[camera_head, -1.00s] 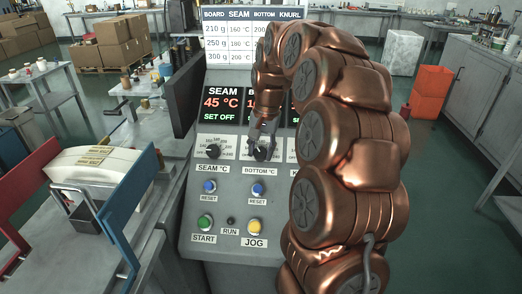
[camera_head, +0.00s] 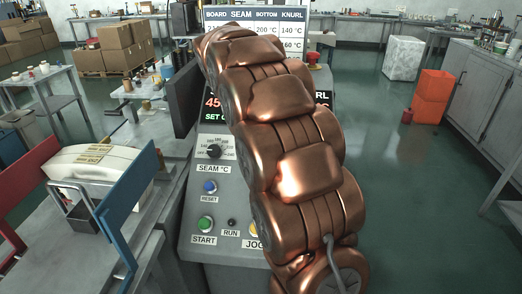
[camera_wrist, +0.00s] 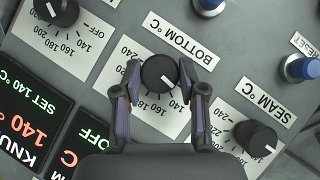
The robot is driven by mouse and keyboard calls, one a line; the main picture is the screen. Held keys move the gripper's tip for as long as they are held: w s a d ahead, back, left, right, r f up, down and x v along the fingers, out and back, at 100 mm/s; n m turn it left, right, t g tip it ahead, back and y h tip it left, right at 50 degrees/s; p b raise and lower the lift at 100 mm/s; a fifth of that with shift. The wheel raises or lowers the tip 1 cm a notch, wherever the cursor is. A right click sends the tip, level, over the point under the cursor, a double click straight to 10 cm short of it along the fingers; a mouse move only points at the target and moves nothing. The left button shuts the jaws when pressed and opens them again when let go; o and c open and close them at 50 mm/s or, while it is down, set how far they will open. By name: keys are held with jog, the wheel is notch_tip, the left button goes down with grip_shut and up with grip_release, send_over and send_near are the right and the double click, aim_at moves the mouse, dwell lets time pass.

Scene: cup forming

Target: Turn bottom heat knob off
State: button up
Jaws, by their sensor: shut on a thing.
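The bottom heat knob (camera_wrist: 157,72) is a round black knob under the "BOTTOM °C" label (camera_wrist: 180,36) in the wrist view. My gripper (camera_wrist: 159,78) is shut on it, one finger on each side. The knob's white pointer faces lower right, past the 140 mark; my right finger hides part of the scale there. A partly hidden display (camera_wrist: 88,137) shows green "OFF" beside the knurl display (camera_wrist: 33,112). In the head view my arm covers the bottom knob and the gripper.
The seam knob (camera_wrist: 257,137) is to the right and the knurl knob (camera_wrist: 56,10) at upper left. Blue reset buttons (camera_wrist: 301,68) lie near the labels. In the head view, the green start button (camera_head: 205,223) is low on the panel. Open floor lies right of my arm.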

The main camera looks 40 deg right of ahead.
jog(key=shift+a+n+h, duration=0.1)
jog(key=shift+n+h, duration=0.4)
jog(key=shift+n, duration=0.2)
jog(key=o, duration=1.1)
jog(key=shift+o, duration=0.2)
jog(key=v, duration=1.2)
jog(key=shift+w, duration=0.15)
